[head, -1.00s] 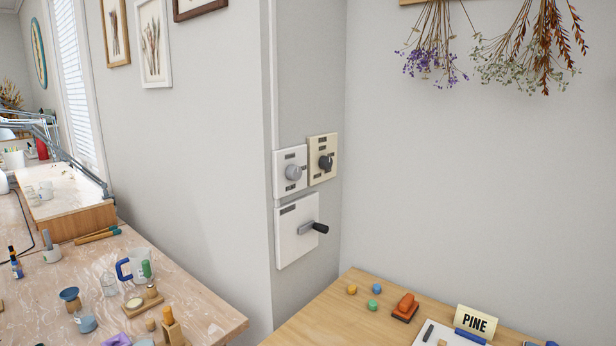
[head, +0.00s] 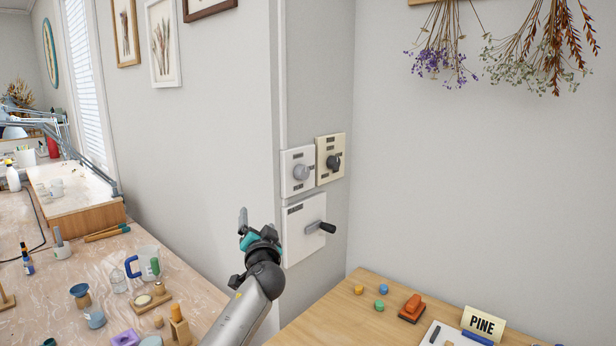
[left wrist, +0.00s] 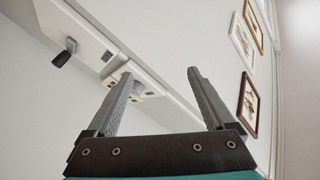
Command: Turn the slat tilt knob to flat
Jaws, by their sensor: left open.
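On the wall column, a grey round knob (head: 302,172) sits on a white plate (head: 289,188). To its right, a dark knob (head: 333,162) sits on a cream plate (head: 324,143). Their labels are too small to read, so I cannot tell which one is the slat tilt knob. My left gripper (head: 247,222) is raised to the left of and below the plates, apart from them. In the left wrist view my left gripper (left wrist: 159,73) is open and empty; its left finger partly covers the knob plates. My right gripper is not in view.
A crank handle (head: 321,228) sticks out of a larger white panel (head: 304,247) under the knobs. Workbenches with small items stand left and right. A window with a slatted blind (head: 84,85) is at far left. Framed pictures (left wrist: 248,105) hang on the wall.

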